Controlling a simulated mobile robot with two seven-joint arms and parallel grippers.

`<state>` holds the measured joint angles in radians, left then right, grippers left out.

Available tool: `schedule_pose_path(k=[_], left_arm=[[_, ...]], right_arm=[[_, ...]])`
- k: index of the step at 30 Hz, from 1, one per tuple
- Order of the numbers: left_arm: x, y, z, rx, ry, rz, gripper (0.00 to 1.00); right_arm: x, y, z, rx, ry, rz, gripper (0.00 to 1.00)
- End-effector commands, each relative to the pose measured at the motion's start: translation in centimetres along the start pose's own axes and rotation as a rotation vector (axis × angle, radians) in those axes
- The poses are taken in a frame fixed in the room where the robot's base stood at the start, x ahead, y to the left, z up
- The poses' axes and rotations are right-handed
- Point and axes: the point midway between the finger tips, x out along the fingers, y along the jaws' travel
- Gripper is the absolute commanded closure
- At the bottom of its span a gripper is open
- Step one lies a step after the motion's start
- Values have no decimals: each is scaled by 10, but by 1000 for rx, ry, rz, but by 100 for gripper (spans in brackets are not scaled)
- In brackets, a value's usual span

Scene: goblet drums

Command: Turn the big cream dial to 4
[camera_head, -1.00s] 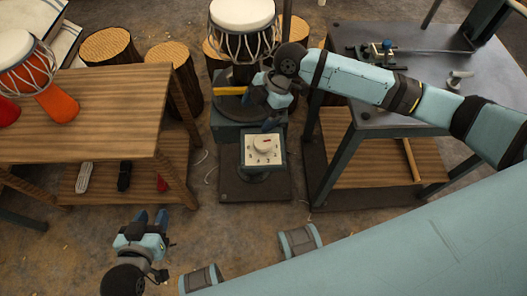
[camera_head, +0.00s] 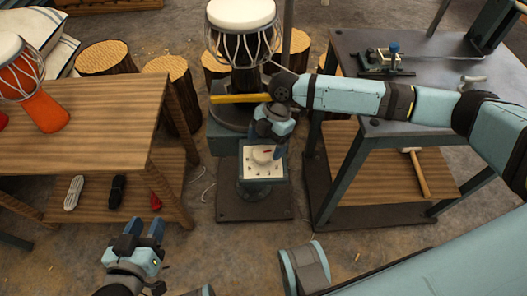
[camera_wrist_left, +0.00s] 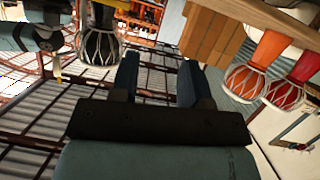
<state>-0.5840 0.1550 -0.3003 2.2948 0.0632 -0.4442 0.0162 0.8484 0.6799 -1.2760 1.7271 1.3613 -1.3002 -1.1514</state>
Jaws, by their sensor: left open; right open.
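The cream dial (camera_head: 263,154) sits on a pale square panel (camera_head: 262,170) with markings too small to read, on a teal stand. A small red mark shows on the dial. My right gripper (camera_head: 271,136) is open just above and behind the dial, pointing down, and it partly hides the panel's far edge. I cannot tell whether its fingers touch the dial. My left gripper (camera_head: 146,228) is open and empty at the lower left, far from the dial. In the left wrist view its two fingers (camera_wrist_left: 158,80) are apart with nothing between them.
A goblet drum (camera_head: 242,45) stands on the machine behind the dial. A wooden table (camera_head: 90,125) with an orange drum (camera_head: 47,110) is at left. A dark metal bench (camera_head: 350,55) with tools is at right. Log stools (camera_head: 103,57) stand behind. Floor before the dial is clear.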

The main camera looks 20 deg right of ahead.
Motion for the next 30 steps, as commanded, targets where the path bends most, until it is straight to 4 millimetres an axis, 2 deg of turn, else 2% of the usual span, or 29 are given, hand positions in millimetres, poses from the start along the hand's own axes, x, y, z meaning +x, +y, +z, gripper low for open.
schedule_pose_path(k=[1,6,16,17,23,30], left_arm=[[2,2,-1,-1,15,6,57],[2,4,-8,-4,50,16,57],[1,6,-15,-5,71,21,57],[1,6,-16,-5,71,21,57],[2,6,-16,-4,73,22,57],[3,6,-16,-2,61,20,57]], right_arm=[[10,0,0,-1,0,-2,17],[24,0,0,0,0,0,17],[28,0,0,0,0,0,17],[27,0,0,0,0,0,19],[27,0,0,0,0,0,65],[26,0,-1,9,0,3,65]])
